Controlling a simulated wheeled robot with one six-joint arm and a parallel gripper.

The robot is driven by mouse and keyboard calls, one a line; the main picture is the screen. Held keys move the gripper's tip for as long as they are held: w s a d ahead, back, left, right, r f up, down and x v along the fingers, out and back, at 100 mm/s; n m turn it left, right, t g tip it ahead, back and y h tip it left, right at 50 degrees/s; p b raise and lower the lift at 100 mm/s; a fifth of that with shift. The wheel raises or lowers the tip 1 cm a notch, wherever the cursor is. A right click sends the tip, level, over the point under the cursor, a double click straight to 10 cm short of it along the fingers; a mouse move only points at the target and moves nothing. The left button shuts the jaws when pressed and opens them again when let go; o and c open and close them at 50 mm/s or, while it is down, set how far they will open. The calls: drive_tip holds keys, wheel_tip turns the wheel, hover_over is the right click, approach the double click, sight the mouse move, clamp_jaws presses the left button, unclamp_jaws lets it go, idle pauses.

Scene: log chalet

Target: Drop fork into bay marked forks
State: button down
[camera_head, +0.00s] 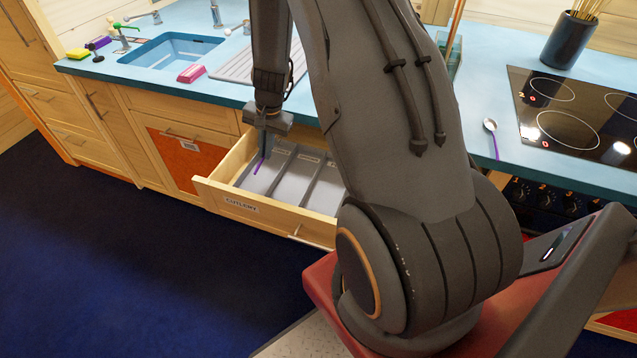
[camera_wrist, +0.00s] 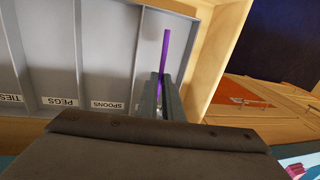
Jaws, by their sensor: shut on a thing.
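My gripper (camera_head: 264,138) is shut on the purple-handled fork (camera_head: 259,166), which points down at the open cutlery drawer (camera_head: 240,207). In the wrist view the fingers (camera_wrist: 168,97) hold the fork (camera_wrist: 166,52), and its purple handle extends beyond them. The fork is over the end bay (camera_wrist: 148,40), beside the drawer's side wall. That bay's label is hidden behind my gripper; the neighbouring bay is marked SPOONS (camera_wrist: 104,105). The fork's head is hidden, and I cannot tell whether the fork touches the bay floor.
Farther bays are marked PEGS (camera_wrist: 59,102) and TIES (camera_wrist: 10,98). A spoon (camera_head: 490,126) with a purple handle lies on the blue worktop (camera_head: 478,78) by the hob (camera_head: 575,112). A blue sink (camera_head: 172,54) is at the back left. The dark floor in front is clear.

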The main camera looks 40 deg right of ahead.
drive_tip(key=shift+f+b, duration=1.75)
drive_tip(key=shift+f, duration=0.6)
drive_tip(key=c, duration=1.8)
unclamp_jaws()
drive_tip(key=shift+c, duration=0.2)
drive_tip(key=shift+r, duration=0.1)
wheel_tip(320, 180, up, 8)
drive_tip(key=s+b, duration=0.1)
drive_tip(key=shift+s+d+f, duration=0.15)
drive_tip(key=shift+d+f, duration=0.05)
drive_tip(key=shift+d, duration=0.25)
